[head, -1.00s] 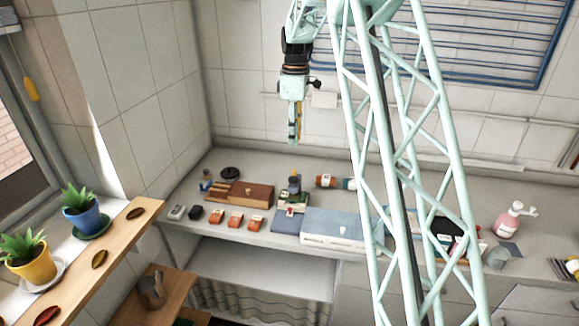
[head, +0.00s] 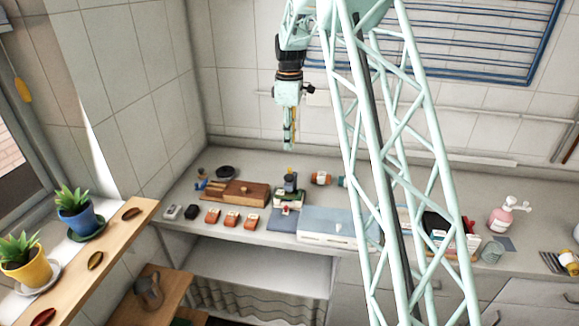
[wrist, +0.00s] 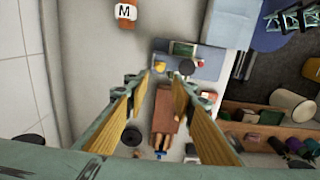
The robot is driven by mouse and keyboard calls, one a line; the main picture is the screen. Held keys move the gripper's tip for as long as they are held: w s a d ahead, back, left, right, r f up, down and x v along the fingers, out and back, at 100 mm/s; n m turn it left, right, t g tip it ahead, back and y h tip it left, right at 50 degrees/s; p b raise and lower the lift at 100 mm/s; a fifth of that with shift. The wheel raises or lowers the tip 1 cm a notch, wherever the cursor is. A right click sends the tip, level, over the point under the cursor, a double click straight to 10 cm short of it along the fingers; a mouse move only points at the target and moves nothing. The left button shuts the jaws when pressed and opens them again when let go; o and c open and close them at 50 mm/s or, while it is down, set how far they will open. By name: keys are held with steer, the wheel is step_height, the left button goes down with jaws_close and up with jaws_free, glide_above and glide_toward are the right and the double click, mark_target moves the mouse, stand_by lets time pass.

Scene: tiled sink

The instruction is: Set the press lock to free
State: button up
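The press (head: 290,199) is a small device with a pale and green base and a dark upright top, standing on a blue-grey mat (head: 283,222) on the counter. In the wrist view the press (wrist: 184,50) shows from above, beyond my fingertips, with a yellow round part near it. Its lock is too small to make out, so I cannot tell its setting. My gripper (head: 289,145) hangs high above the counter, pointing down, clear of the press. In the wrist view my gripper (wrist: 160,82) has its two fingers apart with nothing between them.
A pale blue-topped case (head: 335,225) lies to the right. The air around my gripper is free.

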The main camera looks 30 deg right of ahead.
mark_target(290, 168)
steer(key=shift+f, duration=5.9)
jaws_close()
